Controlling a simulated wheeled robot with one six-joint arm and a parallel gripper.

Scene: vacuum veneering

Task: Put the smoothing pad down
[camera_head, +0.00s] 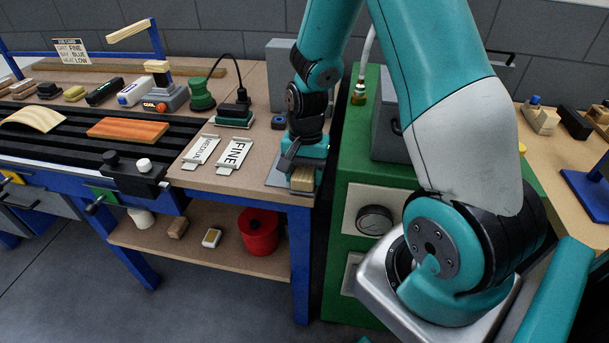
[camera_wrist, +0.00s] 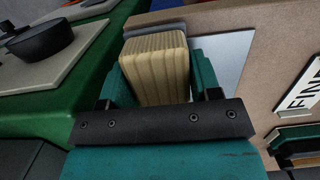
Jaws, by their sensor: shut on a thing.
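The smoothing pad (camera_wrist: 155,65) is a beige ribbed block with a grey layer at its far end in the wrist view. My gripper (camera_wrist: 160,84) is shut on it, with one teal finger on each side. In the head view the pad (camera_head: 302,180) shows under my gripper (camera_head: 304,168), at the right front corner of the bench. A pale grey plate (camera_wrist: 228,62) lies on the bench beside and behind the pad; it also shows in the head view (camera_head: 277,174). I cannot tell whether the pad touches the plate.
The FINE card (camera_head: 234,156) and another card (camera_head: 201,150) lie left of my gripper. A green tool (camera_head: 235,117) stands behind them. The bench's front edge is very near.

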